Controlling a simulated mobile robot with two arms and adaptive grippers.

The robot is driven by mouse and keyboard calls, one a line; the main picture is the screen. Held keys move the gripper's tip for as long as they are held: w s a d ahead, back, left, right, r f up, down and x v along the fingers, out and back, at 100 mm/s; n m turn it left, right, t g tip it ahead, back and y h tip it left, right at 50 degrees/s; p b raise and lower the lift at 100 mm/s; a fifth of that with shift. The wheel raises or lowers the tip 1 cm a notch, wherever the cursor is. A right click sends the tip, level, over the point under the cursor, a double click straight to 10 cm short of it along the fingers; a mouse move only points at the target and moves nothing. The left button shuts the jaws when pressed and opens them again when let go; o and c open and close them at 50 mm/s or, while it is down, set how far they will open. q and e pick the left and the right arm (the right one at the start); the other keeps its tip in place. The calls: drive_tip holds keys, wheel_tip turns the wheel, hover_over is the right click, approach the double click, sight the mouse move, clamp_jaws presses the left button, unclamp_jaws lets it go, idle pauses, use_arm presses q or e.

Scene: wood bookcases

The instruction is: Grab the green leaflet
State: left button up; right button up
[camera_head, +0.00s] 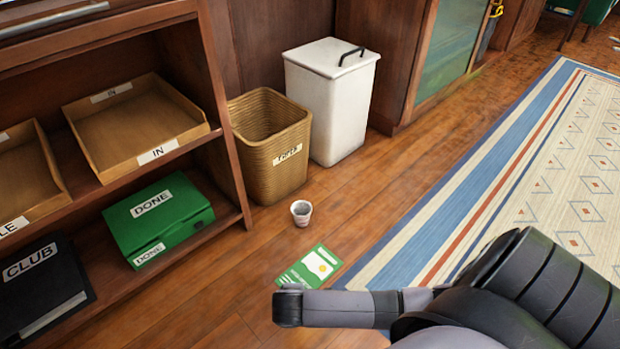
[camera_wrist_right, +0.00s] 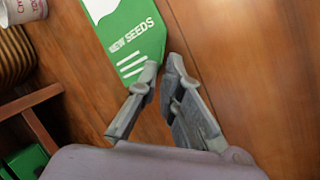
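My right gripper (camera_wrist_right: 162,64) is at the leaflet's near end. Its fingers are apart with a narrow gap at the tips, and one tip overlaps the leaflet's edge in the picture. I cannot tell whether it touches. Nothing is held between the fingers. In the head view my right arm covers the fingers. My left gripper is not in view.
A small cup (camera_head: 301,213) stands behind the leaflet, near a wicker basket (camera_head: 268,165) and a white lidded bin (camera_head: 338,110). A wooden shelf (camera_head: 228,215) with trays and a green DONE box (camera_head: 160,222) stands left. A patterned rug (camera_head: 510,170) lies right.

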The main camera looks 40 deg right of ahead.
drive_tip(key=shift+b+x, duration=0.7)
drive_tip(key=shift+x, duration=0.45)
clamp_jaws()
drive_tip(key=shift+r, duration=0.15)
